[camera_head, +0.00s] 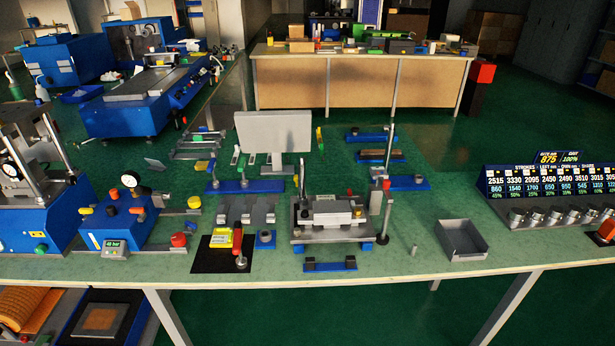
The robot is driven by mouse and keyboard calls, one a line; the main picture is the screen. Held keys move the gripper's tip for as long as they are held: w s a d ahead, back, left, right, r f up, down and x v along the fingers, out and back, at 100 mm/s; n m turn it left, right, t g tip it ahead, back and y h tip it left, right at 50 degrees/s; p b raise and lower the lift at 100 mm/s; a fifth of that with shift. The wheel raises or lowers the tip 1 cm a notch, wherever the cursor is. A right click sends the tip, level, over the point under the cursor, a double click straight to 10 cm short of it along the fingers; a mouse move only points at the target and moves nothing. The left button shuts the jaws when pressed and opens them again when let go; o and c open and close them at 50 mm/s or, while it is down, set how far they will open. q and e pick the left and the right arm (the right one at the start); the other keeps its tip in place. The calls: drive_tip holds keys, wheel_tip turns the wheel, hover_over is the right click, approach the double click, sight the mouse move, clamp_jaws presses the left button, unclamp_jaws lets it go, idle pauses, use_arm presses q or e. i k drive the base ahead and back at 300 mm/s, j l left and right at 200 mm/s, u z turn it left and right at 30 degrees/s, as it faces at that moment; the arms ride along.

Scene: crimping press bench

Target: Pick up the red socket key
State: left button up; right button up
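A slim red-handled tool (237,241), which looks like the red socket key, stands roughly upright at the front left of the bench. Its lower end is a round grey metal piece over a black mat (209,262). A yellow block with a label (221,238) is close beside it on the left. Whether the tool rests in a holder or on the mat is too small to tell. Neither of my grippers shows in the head view.
A grey press fixture (330,222) stands right of the tool, and a blue stand (265,239) just beside it. A blue gauge unit (120,222) is at the left. An empty grey tray (462,240) and a display (549,180) are at the right. The front strip of the green bench (400,268) is mostly clear.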

sight(241, 263)
drive_tip(key=i+j+z, duration=0.85)
drive_tip(key=j+z, duration=0.2)
drive_tip(key=j, duration=0.1)
